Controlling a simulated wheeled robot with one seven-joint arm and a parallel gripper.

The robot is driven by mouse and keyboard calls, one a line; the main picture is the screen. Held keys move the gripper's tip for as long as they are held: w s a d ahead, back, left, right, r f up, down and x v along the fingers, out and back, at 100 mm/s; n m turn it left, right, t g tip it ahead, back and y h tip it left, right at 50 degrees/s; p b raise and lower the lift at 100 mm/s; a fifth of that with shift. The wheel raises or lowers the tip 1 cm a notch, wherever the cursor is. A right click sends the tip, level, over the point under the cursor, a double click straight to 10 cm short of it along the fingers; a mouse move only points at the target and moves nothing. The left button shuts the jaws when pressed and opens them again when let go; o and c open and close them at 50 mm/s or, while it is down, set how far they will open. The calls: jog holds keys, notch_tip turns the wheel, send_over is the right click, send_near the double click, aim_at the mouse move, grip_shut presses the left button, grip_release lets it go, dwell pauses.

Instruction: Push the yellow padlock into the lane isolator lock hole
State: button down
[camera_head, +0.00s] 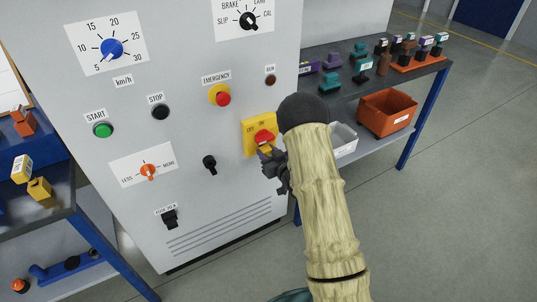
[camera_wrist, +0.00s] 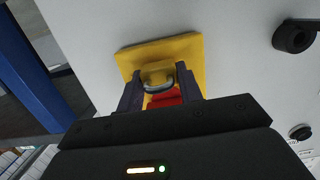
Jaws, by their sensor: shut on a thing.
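The yellow lane isolator plate (camera_head: 248,138) with its red handle (camera_head: 264,136) is on the right part of the grey cabinet front. My gripper (camera_head: 267,153) is right at the lower part of the isolator. In the wrist view my gripper (camera_wrist: 160,90) is shut on the yellow padlock (camera_wrist: 157,70), whose grey curved shackle (camera_wrist: 158,88) shows between the fingers. The isolator plate (camera_wrist: 190,47) is behind it and the red handle (camera_wrist: 164,101) is partly covered. The lock hole is hidden, so I cannot tell whether the shackle is in it.
The cabinet front carries a red emergency button (camera_head: 223,98), a black knob (camera_head: 210,164) and an orange knob (camera_head: 148,171) near the isolator. A bench (camera_head: 345,100) with small coloured parts and an orange bin (camera_head: 388,112) stands at right. Another bench (camera_head: 62,195) is at left.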

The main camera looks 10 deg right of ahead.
jog(key=shift+w+a, duration=0.1)
jog(key=shift+w, duration=0.2)
jog(key=c, duration=0.9)
grip_release()
jog(key=shift+o, duration=0.2)
jog(key=v, duration=1.7)
jog(key=shift+s+p, duration=0.2)
jog(key=shift+p, duration=0.15)
jog(key=shift+w, duration=0.1)
